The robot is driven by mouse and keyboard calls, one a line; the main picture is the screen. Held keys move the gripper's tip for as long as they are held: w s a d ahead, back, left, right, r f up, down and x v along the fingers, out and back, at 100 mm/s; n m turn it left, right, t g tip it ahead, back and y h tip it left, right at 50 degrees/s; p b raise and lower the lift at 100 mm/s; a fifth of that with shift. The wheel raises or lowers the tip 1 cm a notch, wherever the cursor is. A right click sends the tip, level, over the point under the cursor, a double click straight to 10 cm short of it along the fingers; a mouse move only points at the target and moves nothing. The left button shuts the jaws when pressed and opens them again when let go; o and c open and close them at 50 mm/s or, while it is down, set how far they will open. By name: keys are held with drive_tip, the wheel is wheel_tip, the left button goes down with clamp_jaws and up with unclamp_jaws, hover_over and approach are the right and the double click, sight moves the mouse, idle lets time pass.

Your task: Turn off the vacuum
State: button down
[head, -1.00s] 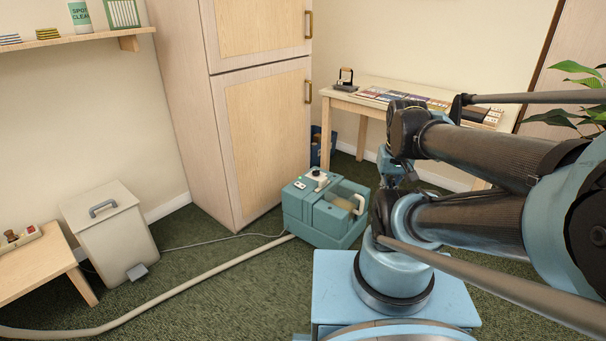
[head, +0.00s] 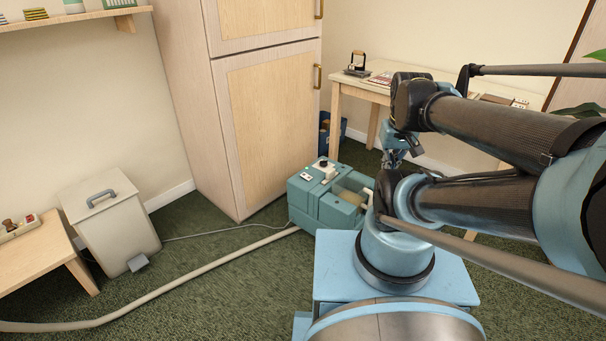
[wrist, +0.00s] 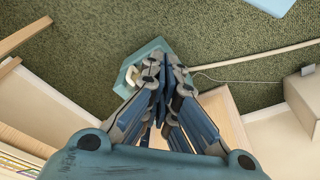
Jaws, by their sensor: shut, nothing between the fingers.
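The vacuum (head: 304,205) is a squat teal box on the green carpet, in front of the tall wooden cabinet. Its top carries a small pale panel with a dark knob (head: 323,162) and a pale handle; the switch markings are too small to read. A pale hose runs from it to the left. In the wrist view, part of the teal vacuum (wrist: 124,86) shows behind the fingers. My gripper (wrist: 163,58) is shut and empty, its fingertips overlapping the vacuum in that view. I cannot tell the gap, and my arm mostly hides the gripper in the head view.
A tall cabinet (head: 270,130) stands just behind the vacuum. A wooden desk (head: 345,90) is behind at right. A pale pedal bin (head: 112,225) and a low table (head: 35,265) stand at left. The hose (head: 190,275) and a thin cord cross otherwise open carpet.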

drive_tip(key=w+a+r+n, duration=0.2)
drive_tip(key=w+r+n, duration=0.2)
drive_tip(key=w, duration=0.3)
drive_tip(key=n+g+y, duration=0.1)
drive_tip(key=n, duration=2.3)
hover_over(302, 176)
drive_tip(key=s+d, duration=0.1)
drive_tip(key=d, duration=0.1)
wheel_tip(302, 176, down, 29)
drive_tip(key=shift+f, duration=0.1)
drive_tip(key=shift+a+f, duration=0.1)
drive_tip(key=f, duration=0.4)
drive_tip(key=a+f, duration=0.1)
drive_tip(key=f, duration=0.4)
drive_tip(key=w+f, duration=0.1)
drive_tip(key=f, duration=0.3)
drive_tip(key=shift+a+f, duration=0.15)
drive_tip(key=shift+f, duration=0.2)
